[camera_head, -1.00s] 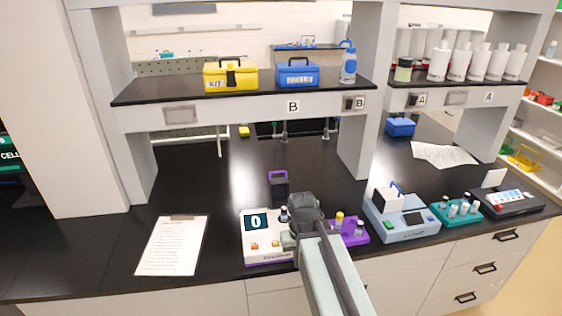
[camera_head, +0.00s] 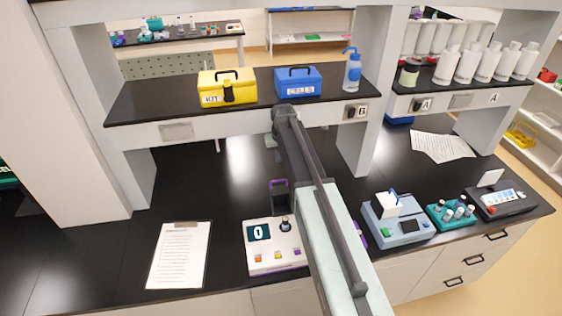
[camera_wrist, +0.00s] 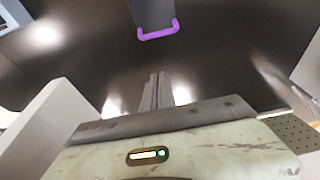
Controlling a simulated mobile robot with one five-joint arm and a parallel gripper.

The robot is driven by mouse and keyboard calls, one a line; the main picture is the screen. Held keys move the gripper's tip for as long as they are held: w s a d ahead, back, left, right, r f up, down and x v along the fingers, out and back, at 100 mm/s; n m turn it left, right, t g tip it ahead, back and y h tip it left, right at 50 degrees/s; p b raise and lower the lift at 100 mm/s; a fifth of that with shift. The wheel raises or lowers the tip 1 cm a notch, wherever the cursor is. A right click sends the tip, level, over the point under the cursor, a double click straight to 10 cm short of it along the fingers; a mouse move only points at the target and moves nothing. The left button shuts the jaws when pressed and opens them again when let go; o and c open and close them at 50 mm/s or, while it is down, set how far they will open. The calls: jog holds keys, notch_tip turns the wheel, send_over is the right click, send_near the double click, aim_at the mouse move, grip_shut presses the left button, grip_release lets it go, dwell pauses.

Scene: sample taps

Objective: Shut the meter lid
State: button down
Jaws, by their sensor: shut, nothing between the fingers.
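The white meter (camera_head: 285,254) sits on the black bench in the head view, with a "0" display and coloured buttons. Its dark lid (camera_head: 279,196), with a purple handle (camera_head: 279,182), stands upright at the back of the meter, so it is open. The purple handle also shows at the top of the wrist view (camera_wrist: 158,31). My gripper (camera_wrist: 157,78) is shut and empty, apart from the handle in that view. In the head view its fingertips are hidden; my arm reaches up past the right side of the meter.
A clipboard (camera_head: 180,255) lies left of the meter. A blue-grey instrument (camera_head: 398,226) and a teal vial rack (camera_head: 451,213) stand to the right. A shelf (camera_head: 200,105) with a yellow kit box (camera_head: 228,87) hangs above. The bench behind the lid is mostly clear.

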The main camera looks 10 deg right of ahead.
jog(key=b+x, duration=0.8)
jog(key=x, duration=0.2)
jog(key=s, duration=0.1)
jog(key=s+r, duration=0.1)
jog(key=s, duration=0.1)
jog(key=s+p, duration=0.1)
jog(key=shift+s+d+r, duration=0.1)
jog(key=shift+s+r, duration=0.25)
jog(key=shift+d, duration=0.1)
